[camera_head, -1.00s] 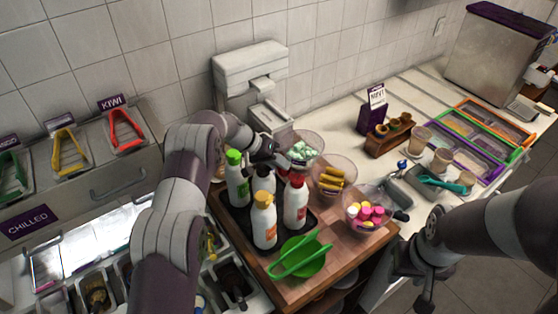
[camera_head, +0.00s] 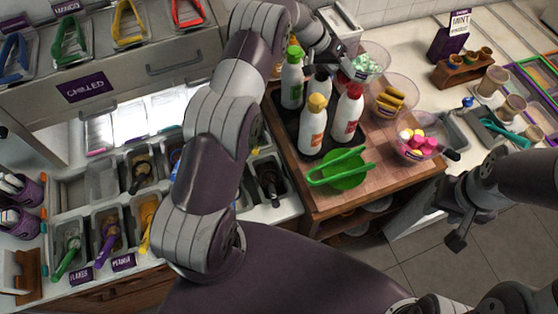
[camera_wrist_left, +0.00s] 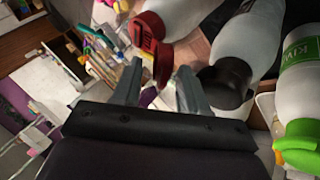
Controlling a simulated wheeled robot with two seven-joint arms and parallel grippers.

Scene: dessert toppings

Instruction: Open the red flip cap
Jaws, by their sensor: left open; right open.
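The white bottle with the red flip cap (camera_head: 346,118) stands upright in the dark tray on the wooden board. In the left wrist view the red cap (camera_wrist_left: 147,30) shows a red lid piece (camera_wrist_left: 163,66) tilted away from its body, so the lid looks swung open. My left gripper (camera_wrist_left: 158,76) is open, its fingers on either side of that lid piece; contact cannot be told. In the head view my left gripper (camera_head: 342,68) is just behind the bottle, its tips partly hidden. My right gripper (camera_head: 462,222) is open and empty, away from the bottles at the right.
Close by stand bottles with green (camera_head: 292,80), black (camera_head: 318,92) and yellow caps (camera_head: 312,125). Green tongs on a green dish (camera_head: 343,172) lie in front. Bowls of mints (camera_head: 368,64), yellow rolls (camera_head: 391,98) and pink sweets (camera_head: 417,142) stand right.

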